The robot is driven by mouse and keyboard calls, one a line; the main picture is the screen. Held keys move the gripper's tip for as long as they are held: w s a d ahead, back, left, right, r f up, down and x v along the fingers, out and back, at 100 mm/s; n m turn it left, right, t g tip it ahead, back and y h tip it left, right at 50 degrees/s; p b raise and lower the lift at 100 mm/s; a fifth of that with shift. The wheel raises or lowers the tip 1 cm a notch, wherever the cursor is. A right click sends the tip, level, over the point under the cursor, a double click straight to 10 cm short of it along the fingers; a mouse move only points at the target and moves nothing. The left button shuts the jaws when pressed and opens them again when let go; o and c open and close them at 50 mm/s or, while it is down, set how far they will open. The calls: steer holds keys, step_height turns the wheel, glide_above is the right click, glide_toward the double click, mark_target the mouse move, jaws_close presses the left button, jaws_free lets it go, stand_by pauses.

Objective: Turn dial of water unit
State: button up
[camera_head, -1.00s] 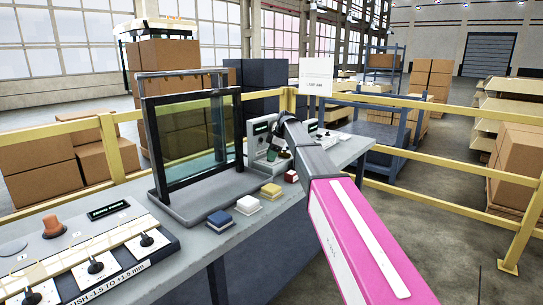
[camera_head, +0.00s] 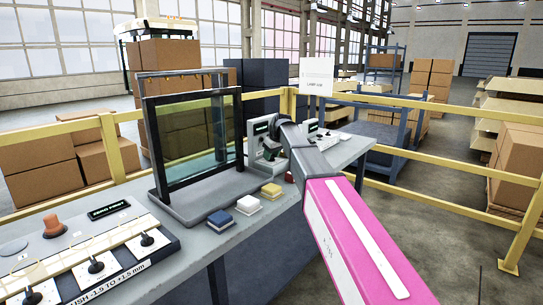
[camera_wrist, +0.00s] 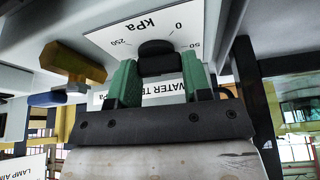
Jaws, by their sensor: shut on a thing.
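The water unit (camera_head: 258,130) is a pale upright panel with a small dark display, on the grey bench behind the framed glass pane. In the wrist view its dial (camera_wrist: 156,57) is a black knob on a white plate (camera_wrist: 110,38) marked "kPa", 0, 50 and 250. My gripper (camera_wrist: 160,72) has its green fingers on either side of the knob, shut on it. A label reading "WATER TE" is partly covered by the gripper. In the head view my gripper (camera_head: 271,153) is at the front of the unit, and my arm hides part of it.
A brass-coloured fitting (camera_wrist: 75,63) sticks out beside the dial plate. The framed glass pane (camera_head: 195,135) stands left of the unit. Yellow (camera_head: 271,190), white (camera_head: 248,204) and blue (camera_head: 220,220) blocks sit along the bench front. A yellow rail (camera_head: 440,165) runs behind.

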steer(key=m+h, duration=0.1)
steer(key=m, duration=0.1)
steer(key=m+t, duration=0.1)
steer(key=m, duration=0.2)
steer(key=shift+a+m+h, duration=0.15)
steer(key=shift+m+h, duration=0.15)
steer(key=shift+h, duration=0.1)
steer(key=m+h, duration=0.2)
steer(key=m, duration=0.2)
steer(key=shift+m, duration=0.4)
steer(key=o, duration=0.9)
steer(key=v, duration=1)
steer(key=shift+s+a+r, duration=0.1)
steer(key=shift+s+r, duration=0.1)
steer(key=shift+r, duration=0.15)
